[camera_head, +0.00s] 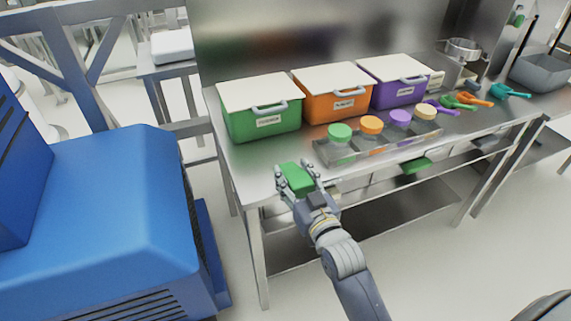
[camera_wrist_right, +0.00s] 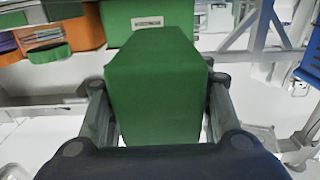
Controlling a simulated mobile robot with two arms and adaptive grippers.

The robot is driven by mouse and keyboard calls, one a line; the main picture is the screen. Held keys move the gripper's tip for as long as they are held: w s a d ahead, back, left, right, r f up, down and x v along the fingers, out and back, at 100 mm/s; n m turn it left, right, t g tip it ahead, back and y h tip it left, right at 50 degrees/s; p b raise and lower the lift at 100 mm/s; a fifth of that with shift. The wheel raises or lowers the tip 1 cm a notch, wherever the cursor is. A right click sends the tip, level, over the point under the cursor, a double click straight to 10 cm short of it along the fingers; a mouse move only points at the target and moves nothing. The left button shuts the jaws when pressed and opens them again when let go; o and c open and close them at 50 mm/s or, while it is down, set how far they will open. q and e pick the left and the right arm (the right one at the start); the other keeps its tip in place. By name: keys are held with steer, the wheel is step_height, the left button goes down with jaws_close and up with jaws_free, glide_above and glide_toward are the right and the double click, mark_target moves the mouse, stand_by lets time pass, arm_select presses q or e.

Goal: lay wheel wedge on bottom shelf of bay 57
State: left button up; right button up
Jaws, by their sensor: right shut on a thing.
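My right gripper (camera_head: 297,180) is shut on a green block (camera_head: 298,177), with one finger on each side of it. The block is held near the front left edge of the steel table, beside the green bin. In the right wrist view the block (camera_wrist_right: 155,85) fills the middle between the fingers (camera_wrist_right: 158,105). It looks box-shaped from here; I cannot tell whether it is a wheel wedge. No bay marked 57 can be made out. The lower shelf (camera_head: 375,215) under the steel table shows in part. My left gripper is not in view.
Lidded green (camera_head: 260,109), orange (camera_head: 334,95) and purple (camera_head: 389,82) bins stand on the table (camera_head: 232,160). A clear rack (camera_head: 385,147) with coloured-lid jars is in front of them. Coloured scoops (camera_head: 470,100) lie to the right. A blue machine (camera_head: 110,210) stands at left.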

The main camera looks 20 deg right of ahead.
steer(key=shift+s+r, duration=0.15)
steer(key=shift+s, duration=0.95)
steer(key=s, duration=0.3)
steer(key=s+a+f, duration=0.1)
steer(key=s, duration=0.1)
steer(key=shift+s, duration=0.25)
glide_toward(299, 197)
steer(key=shift+s+a+r+h, duration=0.15)
steer(key=shift+s+a+r, duration=0.05)
steer(key=shift+s+r, duration=0.35)
steer(key=shift+s+a+r+h, duration=0.15)
steer(key=shift+s+r, duration=0.25)
steer(key=shift+s, duration=0.2)
